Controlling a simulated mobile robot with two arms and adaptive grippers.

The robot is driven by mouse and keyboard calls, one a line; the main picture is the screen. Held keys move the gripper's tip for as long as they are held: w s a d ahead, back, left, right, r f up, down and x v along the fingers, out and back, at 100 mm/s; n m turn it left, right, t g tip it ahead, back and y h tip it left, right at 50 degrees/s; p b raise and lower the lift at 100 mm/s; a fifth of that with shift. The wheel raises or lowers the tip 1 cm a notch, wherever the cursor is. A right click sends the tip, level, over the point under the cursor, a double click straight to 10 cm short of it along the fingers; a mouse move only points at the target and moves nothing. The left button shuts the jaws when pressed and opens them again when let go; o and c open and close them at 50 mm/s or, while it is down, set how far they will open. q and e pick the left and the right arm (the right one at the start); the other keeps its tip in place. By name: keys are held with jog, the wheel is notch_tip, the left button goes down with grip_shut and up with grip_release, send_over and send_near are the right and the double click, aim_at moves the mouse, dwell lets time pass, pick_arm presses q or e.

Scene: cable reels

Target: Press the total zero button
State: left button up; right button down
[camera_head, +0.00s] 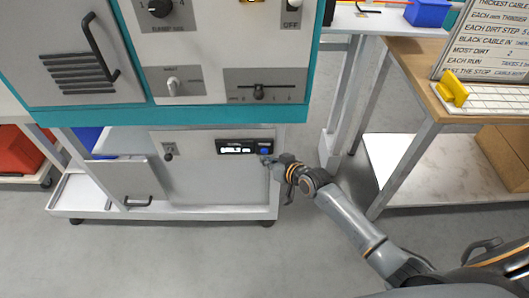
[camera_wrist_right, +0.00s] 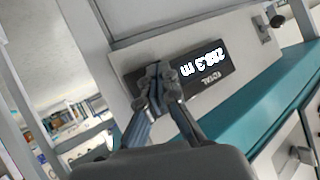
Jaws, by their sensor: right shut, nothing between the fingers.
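The total counter (camera_head: 237,148) is a black panel with a lit display on the light grey panel of the machine's lower section. A small blue button (camera_head: 265,151) sits at its right end. My right gripper (camera_head: 269,160) is shut and empty, its tips just by the button. In the right wrist view the counter (camera_wrist_right: 212,62) appears upside down, with the word TOTAL and a lit reading in metres. The shut fingertips (camera_wrist_right: 161,72) cover the counter's end there and hide the button. I cannot tell whether they touch it. My left gripper is not in view.
The teal-edged machine cabinet (camera_head: 215,113) overhangs the counter. A small switch (camera_head: 169,152) sits left of the counter. To the right stands a wooden-topped table (camera_head: 409,73) with a sign and a yellow item (camera_head: 453,89). Grey floor lies open in front.

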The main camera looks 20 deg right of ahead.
jog(key=shift+w, duration=0.2)
jog(key=shift+w+d, duration=0.2)
jog(key=shift+w, duration=0.25)
dwell(0.6)
jog(key=shift+s+r, duration=0.1)
jog(key=shift+s+a+p, duration=0.25)
jog(key=shift+s+p, duration=0.25)
jog(key=shift+s, duration=0.25)
